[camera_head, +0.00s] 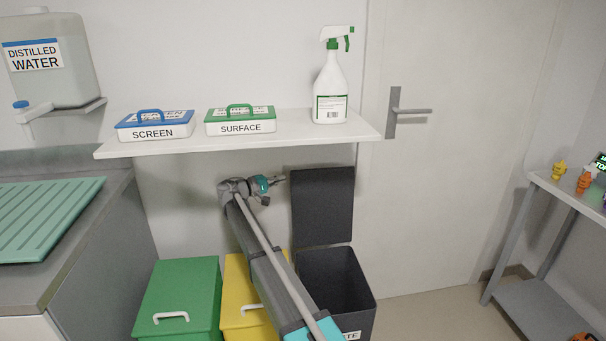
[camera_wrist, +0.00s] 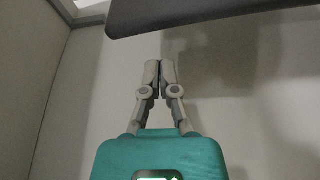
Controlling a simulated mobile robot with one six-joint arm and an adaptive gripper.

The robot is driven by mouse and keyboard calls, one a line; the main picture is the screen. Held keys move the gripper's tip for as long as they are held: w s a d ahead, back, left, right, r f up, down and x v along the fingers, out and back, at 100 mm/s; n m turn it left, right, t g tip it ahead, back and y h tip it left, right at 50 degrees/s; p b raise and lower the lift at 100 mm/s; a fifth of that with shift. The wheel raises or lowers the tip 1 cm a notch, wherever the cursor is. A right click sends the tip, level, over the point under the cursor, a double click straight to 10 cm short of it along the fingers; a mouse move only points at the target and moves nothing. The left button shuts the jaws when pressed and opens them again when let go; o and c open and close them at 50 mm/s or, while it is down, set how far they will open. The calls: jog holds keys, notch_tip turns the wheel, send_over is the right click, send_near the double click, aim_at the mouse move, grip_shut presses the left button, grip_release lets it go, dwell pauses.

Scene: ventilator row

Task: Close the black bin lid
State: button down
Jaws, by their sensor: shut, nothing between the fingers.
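The black bin (camera_head: 340,288) stands on the floor with its lid (camera_head: 322,204) raised upright behind it, against the wall. The bin's inside shows as open. My gripper (camera_head: 279,180) is shut and empty, just left of the lid near its upper left corner. In the wrist view my gripper (camera_wrist: 160,64) has its fingertips together. A dark edge of the lid (camera_wrist: 205,12) shows above and to the right of the fingertips, apart from them. My arm hides part of the black bin's front left side.
A white shelf (camera_head: 240,138) hangs above my gripper, carrying two labelled boxes and a spray bottle (camera_head: 330,90). The yellow bin (camera_head: 238,290) and green bin (camera_head: 180,295) stand left of the black bin, lids shut. A door (camera_head: 460,150) is at right, with clear floor before it.

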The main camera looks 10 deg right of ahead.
aim_at(305, 173)
jog(key=x, duration=0.9)
jog(key=shift+w+d, duration=0.1)
jog(key=shift+d, duration=0.3)
dwell(0.4)
